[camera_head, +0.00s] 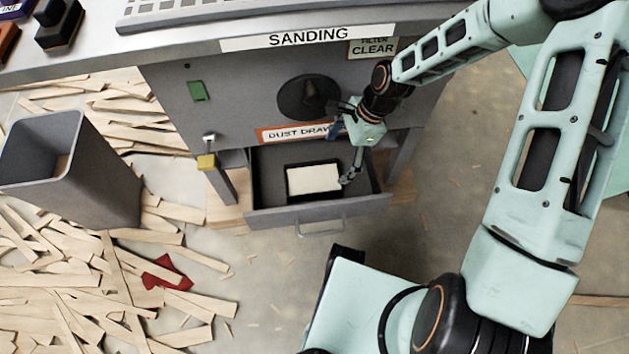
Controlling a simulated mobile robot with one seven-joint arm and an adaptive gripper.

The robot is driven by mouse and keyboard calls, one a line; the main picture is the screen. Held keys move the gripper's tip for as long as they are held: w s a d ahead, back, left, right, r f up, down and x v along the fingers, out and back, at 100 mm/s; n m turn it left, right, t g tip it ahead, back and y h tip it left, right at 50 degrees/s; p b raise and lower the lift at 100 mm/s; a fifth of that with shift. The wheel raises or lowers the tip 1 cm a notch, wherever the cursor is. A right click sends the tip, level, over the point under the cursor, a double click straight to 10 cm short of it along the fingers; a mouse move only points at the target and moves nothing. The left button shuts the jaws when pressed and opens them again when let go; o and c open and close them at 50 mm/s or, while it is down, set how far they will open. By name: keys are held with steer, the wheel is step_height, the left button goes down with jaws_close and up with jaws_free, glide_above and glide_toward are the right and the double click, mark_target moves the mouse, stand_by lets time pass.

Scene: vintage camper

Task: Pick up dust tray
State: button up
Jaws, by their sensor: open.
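The dust tray (312,199) is a small black-rimmed rectangle with a pale cream fill. It lies inside the pulled-out grey drawer (281,218) under the sanding bench. My gripper (340,158) is open at the drawer's right side. One finger reaches down near the tray's right edge; the other is higher, in front of the "DUST DRAWER" label (285,133). I cannot tell whether the lower finger touches the tray. Nothing shows between the fingers.
The grey sanding bench (230,100) stands above the drawer, with a round black knob (308,97) on its front. A grey bin (90,180) stands at left. Wood strips (60,260) and a red cloth (166,272) litter the left floor. The floor right of the bench is mostly clear.

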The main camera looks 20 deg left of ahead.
mark_target(308, 184)
steer(key=shift+m+y, duration=0.3)
steer(key=shift+m, duration=0.1)
steer(key=b+x, duration=0.2)
steer(key=x, duration=0.5)
steer(key=a+b+x, duration=0.1)
steer(key=b+x, duration=0.1)
steer(key=x, duration=0.5)
steer(key=shift+w+a+r+b, duration=0.2)
steer(key=shift+w+b, duration=0.05)
steer(key=shift+b, duration=0.1)
steer(key=c, duration=1)
